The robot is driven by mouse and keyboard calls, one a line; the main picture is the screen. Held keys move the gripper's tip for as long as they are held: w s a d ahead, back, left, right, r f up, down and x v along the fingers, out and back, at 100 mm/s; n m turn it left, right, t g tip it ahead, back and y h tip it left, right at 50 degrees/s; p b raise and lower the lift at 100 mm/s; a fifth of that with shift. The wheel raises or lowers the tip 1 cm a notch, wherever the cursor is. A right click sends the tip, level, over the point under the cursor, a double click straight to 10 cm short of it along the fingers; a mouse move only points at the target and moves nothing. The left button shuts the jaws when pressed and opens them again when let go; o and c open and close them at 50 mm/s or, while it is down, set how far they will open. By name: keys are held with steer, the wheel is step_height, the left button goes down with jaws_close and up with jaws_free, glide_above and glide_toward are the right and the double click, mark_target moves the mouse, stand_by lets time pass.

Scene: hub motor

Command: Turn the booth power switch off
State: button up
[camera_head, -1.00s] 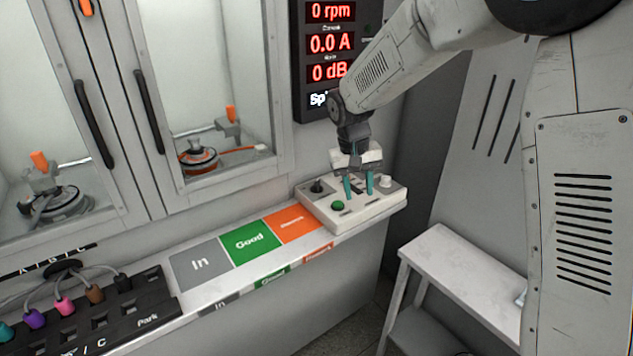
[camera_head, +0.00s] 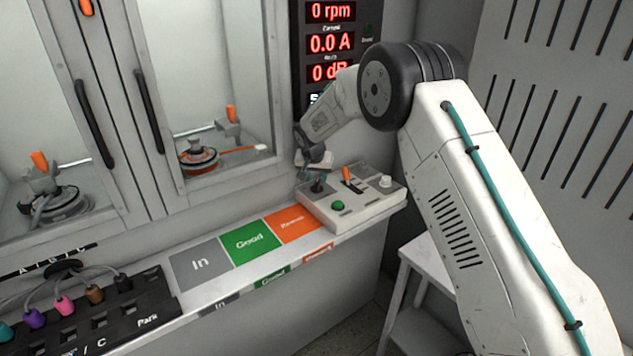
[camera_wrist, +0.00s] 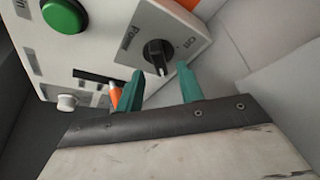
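The booth power switch is a black rotary knob (camera_head: 317,187) at the left back of the light control box (camera_head: 372,212). In the wrist view, the knob (camera_wrist: 157,50) sits beside the word "Power", with a pale pointer mark on its edge nearest my gripper. Smaller lettering beside it is hard to read. My gripper (camera_head: 315,176) is over the knob. In the wrist view, the two teal fingers of my gripper (camera_wrist: 160,72) are open, one toward each side of the knob. I cannot tell whether they touch it.
An orange lever (camera_head: 348,174) stands close to my gripper on the box. A green button (camera_head: 337,205) and a white knob (camera_head: 385,181) are also on it. The wall and glass doors are close behind. A display (camera_head: 330,42) reads 0 rpm and 0.0 A.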

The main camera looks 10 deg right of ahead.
steer(key=shift+x, duration=1.45)
jaws_close()
